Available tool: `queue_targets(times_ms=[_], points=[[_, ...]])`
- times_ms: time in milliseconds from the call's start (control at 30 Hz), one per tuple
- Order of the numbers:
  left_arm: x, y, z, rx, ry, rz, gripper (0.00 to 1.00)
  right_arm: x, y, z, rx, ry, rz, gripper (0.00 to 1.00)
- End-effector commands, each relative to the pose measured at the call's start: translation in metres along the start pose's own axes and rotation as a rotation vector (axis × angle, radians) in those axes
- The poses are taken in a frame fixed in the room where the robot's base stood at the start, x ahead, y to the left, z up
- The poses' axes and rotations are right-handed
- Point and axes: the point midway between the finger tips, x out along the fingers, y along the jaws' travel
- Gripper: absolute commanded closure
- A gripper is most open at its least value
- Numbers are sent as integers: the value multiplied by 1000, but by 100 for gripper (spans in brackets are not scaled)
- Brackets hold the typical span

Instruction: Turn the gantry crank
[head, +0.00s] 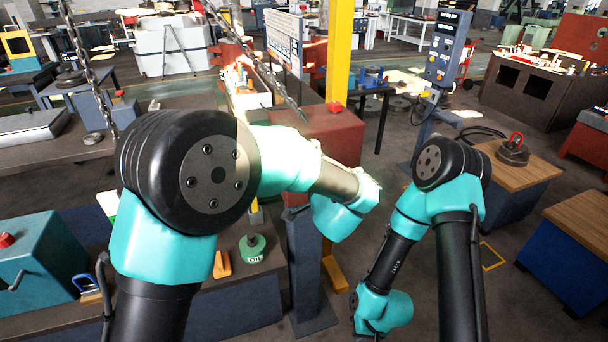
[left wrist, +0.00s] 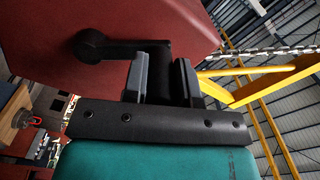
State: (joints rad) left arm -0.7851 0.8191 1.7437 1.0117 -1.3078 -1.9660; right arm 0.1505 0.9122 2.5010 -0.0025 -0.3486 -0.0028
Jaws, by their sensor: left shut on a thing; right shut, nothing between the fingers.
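The gantry crank is a black arm and handle (left wrist: 120,48) on a dark red housing (left wrist: 150,20) in the left wrist view. My left gripper (left wrist: 163,78) has its two fingers on either side of the crank's handle and is shut on it. In the head view, the red housing (head: 335,128) stands on a grey post behind my left arm. The crank and left fingertips are hidden there by my arm. My right gripper (head: 355,302) hangs low at the bottom centre, shut and empty, away from the crank; its fingertips are small and dark.
A yellow post (head: 339,50) rises behind the housing, and chains hang at the upper left. A control box (head: 448,48) stands right of the post.

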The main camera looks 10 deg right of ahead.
Motion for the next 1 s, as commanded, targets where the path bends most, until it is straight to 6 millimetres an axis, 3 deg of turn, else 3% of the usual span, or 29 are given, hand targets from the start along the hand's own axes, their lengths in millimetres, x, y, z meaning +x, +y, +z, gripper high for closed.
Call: queue_targets(times_ms=[500, 533, 800, 1000], points=[[2, -4, -2, -7, -1, -6, 100, 0, 0, 0, 0, 0, 0, 100], [2, -4, -2, -7, -1, -6, 73, 0, 0, 0, 0, 0, 0, 100], [1, -3, -1, -5, -2, -4, 49, 0, 0, 0, 0, 0, 0, 100], [1, -3, 0, -4, -3, -3, 49, 0, 0, 0, 0, 0, 0, 100]])
